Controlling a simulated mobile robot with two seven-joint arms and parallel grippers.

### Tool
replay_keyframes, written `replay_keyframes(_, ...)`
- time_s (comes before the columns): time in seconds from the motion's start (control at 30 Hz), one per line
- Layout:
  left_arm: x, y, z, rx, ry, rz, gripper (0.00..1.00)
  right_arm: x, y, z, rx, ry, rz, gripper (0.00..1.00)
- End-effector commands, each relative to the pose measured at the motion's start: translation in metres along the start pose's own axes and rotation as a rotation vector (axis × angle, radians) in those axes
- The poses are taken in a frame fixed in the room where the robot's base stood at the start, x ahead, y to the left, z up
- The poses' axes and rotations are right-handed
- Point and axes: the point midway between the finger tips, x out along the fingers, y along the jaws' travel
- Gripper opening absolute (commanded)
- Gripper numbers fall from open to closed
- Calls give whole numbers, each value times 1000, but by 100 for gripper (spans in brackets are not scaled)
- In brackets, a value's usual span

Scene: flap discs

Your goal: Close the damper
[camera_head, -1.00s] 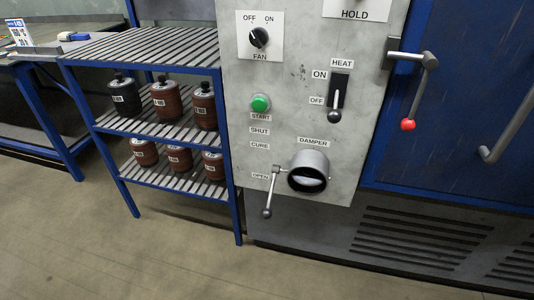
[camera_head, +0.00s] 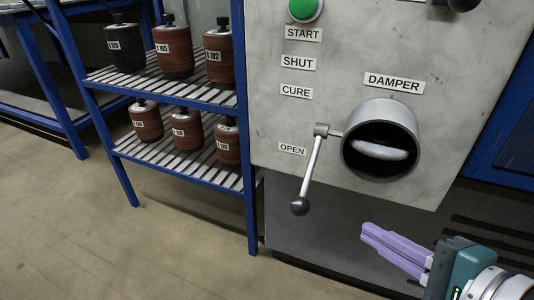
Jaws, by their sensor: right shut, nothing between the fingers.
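The damper (camera_head: 381,140) is a round grey pipe with a dark opening on the panel's lower part, and a pale flap shows inside it. Its lever (camera_head: 311,170) reaches out to the left of the pipe and hangs down, with a dark ball knob at its end, just below and beside the OPEN label (camera_head: 292,149). The CURE label (camera_head: 296,92) and SHUT label (camera_head: 298,63) are higher up. My right gripper (camera_head: 366,236) has purple fingers that lie together, empty, below the damper and to the right of the knob, apart from both. My left gripper is not in view.
A blue-framed shelf (camera_head: 247,160) with several dark and red-brown discs in stacks stands left of the panel (camera_head: 400,35). A green START button (camera_head: 304,8) is above the labels. The floor (camera_head: 150,250) in front of the shelf is clear.

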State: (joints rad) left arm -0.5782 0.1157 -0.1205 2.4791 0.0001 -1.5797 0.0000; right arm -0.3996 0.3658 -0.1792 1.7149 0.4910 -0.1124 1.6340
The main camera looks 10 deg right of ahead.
Motion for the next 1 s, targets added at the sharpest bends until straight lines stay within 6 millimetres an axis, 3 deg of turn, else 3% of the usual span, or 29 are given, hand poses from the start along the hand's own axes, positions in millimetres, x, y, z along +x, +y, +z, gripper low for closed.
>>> replay_keyframes(0.03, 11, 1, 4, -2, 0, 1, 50, 5, 8, -7, 37, 5, -18, 0)
replay_keyframes(0.1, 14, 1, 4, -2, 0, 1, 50, 7, 8, -11, 78, 7, -38, 0)
replay_keyframes(0.57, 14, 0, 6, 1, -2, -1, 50, 9, 6, -13, 103, 9, -52, 0)
replay_keyframes(0.77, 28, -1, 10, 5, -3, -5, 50, 36, 6, -14, 103, 8, -56, 0)
replay_keyframes(1.0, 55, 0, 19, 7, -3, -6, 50, 89, 5, -15, 102, 8, -56, 0)
